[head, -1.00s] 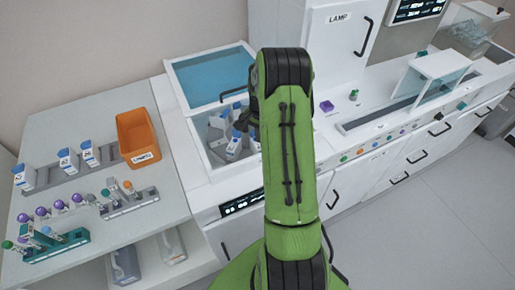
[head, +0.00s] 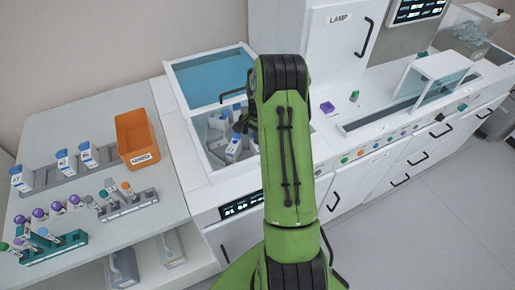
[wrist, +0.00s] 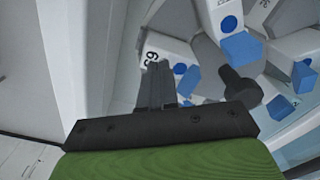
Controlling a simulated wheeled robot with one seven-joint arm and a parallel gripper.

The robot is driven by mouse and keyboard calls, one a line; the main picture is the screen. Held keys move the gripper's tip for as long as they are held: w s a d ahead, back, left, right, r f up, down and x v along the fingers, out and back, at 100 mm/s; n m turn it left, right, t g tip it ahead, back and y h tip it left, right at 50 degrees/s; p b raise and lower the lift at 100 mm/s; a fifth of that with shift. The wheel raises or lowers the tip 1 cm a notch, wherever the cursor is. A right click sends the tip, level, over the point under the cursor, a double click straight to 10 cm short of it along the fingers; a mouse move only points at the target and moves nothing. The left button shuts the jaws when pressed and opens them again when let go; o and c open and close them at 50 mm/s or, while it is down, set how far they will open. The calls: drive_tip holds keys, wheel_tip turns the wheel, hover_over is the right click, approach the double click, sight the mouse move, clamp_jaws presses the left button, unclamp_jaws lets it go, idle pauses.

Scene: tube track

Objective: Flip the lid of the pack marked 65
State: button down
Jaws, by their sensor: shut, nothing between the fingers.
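The pack with a sideways number that looks like 65 (wrist: 172,47) stands in the open-topped white machine bay, at the upper middle of the wrist view. It is white, and blue parts show beside my fingers. My gripper (wrist: 158,70) is shut and empty, its fingertips right by the number and partly covering it; I cannot tell whether they touch the pack. In the head view my gripper (head: 241,126) reaches down into the bay among white packs with blue lids (head: 234,147). My arm hides part of the bay there.
Other blue-lidded packs (wrist: 240,46) and a dark grey post with a round end (wrist: 241,88) stand close by. The bay's white wall (wrist: 75,50) runs along the left. A blue clear cover (head: 210,75) stands raised behind. An orange bin (head: 136,138) and racks are on the left table.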

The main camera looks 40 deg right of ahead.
drive_tip(key=shift+w+d, duration=0.2)
drive_tip(key=shift+w, duration=0.55)
drive_tip(key=shift+w+p, duration=0.2)
drive_tip(key=shift+p, duration=0.1)
drive_tip(key=shift+d+r, duration=0.1)
wheel_tip(320, 180, up, 7)
drive_tip(key=p, duration=0.4)
idle(0.4)
